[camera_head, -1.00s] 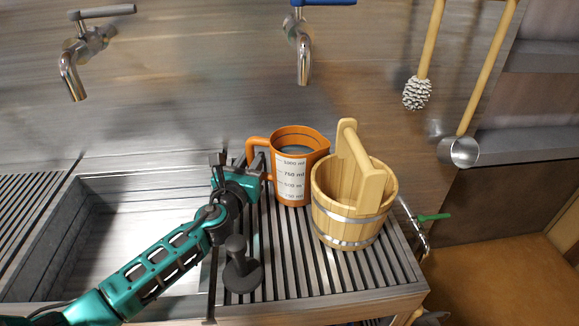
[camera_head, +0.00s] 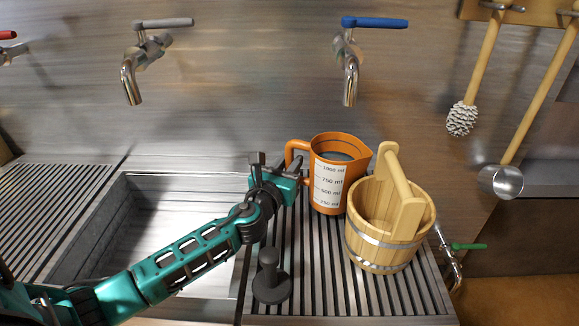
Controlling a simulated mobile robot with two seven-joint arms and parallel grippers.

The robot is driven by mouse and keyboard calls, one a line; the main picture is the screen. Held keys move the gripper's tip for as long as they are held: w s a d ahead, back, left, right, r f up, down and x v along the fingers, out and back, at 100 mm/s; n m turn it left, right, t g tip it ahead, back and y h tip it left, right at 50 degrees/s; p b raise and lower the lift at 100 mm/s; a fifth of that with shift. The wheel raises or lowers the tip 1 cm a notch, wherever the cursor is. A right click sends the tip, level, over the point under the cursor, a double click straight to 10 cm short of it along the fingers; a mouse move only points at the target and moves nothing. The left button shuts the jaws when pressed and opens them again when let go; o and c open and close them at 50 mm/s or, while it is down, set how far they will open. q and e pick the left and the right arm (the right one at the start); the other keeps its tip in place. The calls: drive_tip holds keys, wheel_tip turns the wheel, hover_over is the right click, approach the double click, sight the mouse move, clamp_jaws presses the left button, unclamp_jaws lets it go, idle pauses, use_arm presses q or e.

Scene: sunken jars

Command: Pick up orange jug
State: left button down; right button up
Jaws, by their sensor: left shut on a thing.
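The orange jug (camera_head: 328,185) stands upright on the slatted drainboard, with a white measuring scale on its side and its handle toward the left. My left gripper (camera_head: 295,178) is at the jug's handle and shut on it; the fingertips are partly hidden by the gripper body. I cannot tell whether the jug's base touches the slats. My right gripper is not in view.
A wooden bucket (camera_head: 370,249) stands close to the jug's right. A dark plunger-like stopper (camera_head: 271,283) stands on the drainboard's front left. An empty-looking sink basin (camera_head: 140,225) lies left. A blue-handled tap (camera_head: 350,75) hangs above the jug.

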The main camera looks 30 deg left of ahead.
use_arm(q)
drive_tip(key=s+a+b, duration=0.3)
drive_tip(key=s+a, duration=0.8)
drive_tip(key=a, duration=0.2)
drive_tip(key=shift+s+a+r, duration=0.15)
drive_tip(key=shift+s+r, duration=0.2)
drive_tip(key=shift+r, duration=0.1)
idle(0.5)
drive_tip(key=c, duration=1.4)
unclamp_jaws()
drive_tip(key=shift+s, duration=0.1)
clamp_jaws()
drive_tip(key=shift+a, duration=0.1)
